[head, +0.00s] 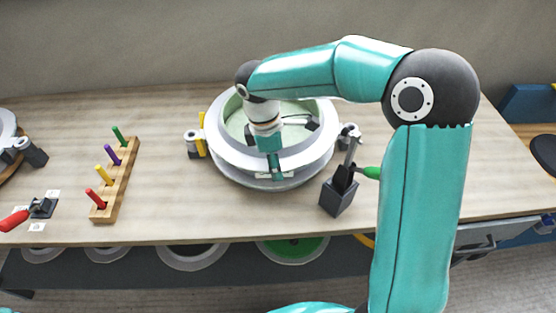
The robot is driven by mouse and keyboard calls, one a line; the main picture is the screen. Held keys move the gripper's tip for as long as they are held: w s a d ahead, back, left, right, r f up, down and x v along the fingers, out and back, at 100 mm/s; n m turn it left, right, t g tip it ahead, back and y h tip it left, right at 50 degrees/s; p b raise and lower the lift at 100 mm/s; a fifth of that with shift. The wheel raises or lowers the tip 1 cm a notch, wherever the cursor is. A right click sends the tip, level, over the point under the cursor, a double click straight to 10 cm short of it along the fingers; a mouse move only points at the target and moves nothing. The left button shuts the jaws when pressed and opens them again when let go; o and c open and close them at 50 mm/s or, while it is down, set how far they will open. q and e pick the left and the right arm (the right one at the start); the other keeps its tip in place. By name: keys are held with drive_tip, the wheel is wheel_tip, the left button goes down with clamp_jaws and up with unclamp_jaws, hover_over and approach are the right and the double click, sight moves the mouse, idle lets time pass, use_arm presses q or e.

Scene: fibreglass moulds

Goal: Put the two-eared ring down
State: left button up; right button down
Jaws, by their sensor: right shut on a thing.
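The white two-eared ring (225,148) is at the middle of the table, over a round mould (237,178) with a pale green inside. The ring looks about level; I cannot tell whether it rests on the mould or hangs just above it. My right gripper (272,172) points down at the ring's near side and is shut on its rim. The fingertips are small and partly hidden by the gripper body. The ears are hard to make out beside the clamps. My left gripper is out of view.
Clamps stand at the mould's left (195,144) and right (349,132). A dark holder (338,197) with tools is close at its right. A wooden rack (117,182) with coloured pegs and a red-handled clamp (40,208) lie left. The table between rack and mould is clear.

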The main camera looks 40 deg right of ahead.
drive_tip(key=shift+c, duration=1.9)
unclamp_jaws()
wheel_tip(320, 180, up, 12)
drive_tip(key=w+a+p, duration=0.1)
drive_tip(key=shift+w+a, duration=0.15)
